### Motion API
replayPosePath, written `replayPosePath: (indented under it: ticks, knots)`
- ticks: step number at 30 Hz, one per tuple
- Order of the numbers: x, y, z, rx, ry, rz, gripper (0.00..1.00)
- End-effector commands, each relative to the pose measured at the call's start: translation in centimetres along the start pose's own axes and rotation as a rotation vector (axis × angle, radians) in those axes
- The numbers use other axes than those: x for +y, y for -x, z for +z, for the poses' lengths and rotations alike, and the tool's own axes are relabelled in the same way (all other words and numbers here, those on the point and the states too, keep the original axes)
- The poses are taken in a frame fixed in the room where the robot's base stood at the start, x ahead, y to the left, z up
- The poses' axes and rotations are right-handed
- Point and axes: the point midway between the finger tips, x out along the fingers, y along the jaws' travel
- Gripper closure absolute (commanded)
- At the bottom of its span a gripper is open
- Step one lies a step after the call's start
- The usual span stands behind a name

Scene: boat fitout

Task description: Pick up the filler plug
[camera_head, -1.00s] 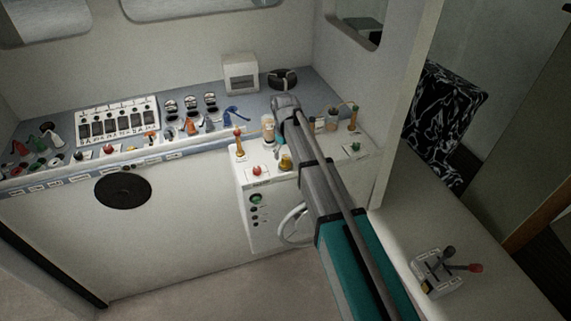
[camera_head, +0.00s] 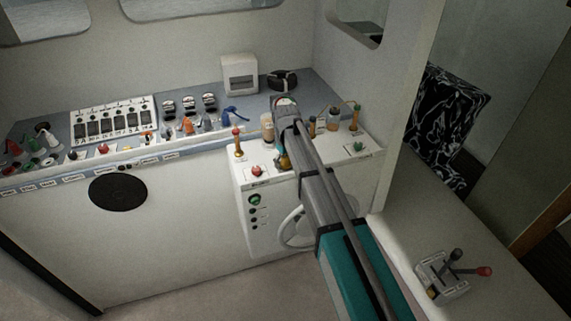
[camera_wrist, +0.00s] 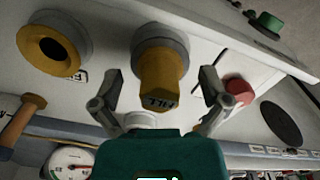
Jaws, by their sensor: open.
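The filler plug (camera_wrist: 158,78) is a yellow-brown knob marked "FILL" in a round grey collar on the white console, at upper middle of the wrist view. My gripper (camera_wrist: 160,88) is open, one finger on each side of the plug. Gaps show between the plug and both fingers, and nothing is held. In the head view, a small yellow part of the plug (camera_head: 285,162) shows beside my arm on the white console; my arm hides much of the gripper there.
A yellow-ringed opening (camera_wrist: 55,46) lies left of the plug. A red knob (camera_wrist: 238,91) is close beyond the right finger. An orange-brown handle (camera_wrist: 22,120) is at lower left. A white steering wheel (camera_head: 289,228) is on the console front.

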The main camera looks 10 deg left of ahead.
Motion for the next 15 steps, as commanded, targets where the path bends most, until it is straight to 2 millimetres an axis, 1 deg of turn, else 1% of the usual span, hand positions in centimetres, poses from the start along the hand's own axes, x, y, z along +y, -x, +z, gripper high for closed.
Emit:
replayPosePath:
  ticks: [11,15]
  knots:
    - [0.00,0.01,0.00,0.000,0.000,0.000,0.05]
    - [0.00,0.01,0.00,0.000,0.000,0.000,0.31]
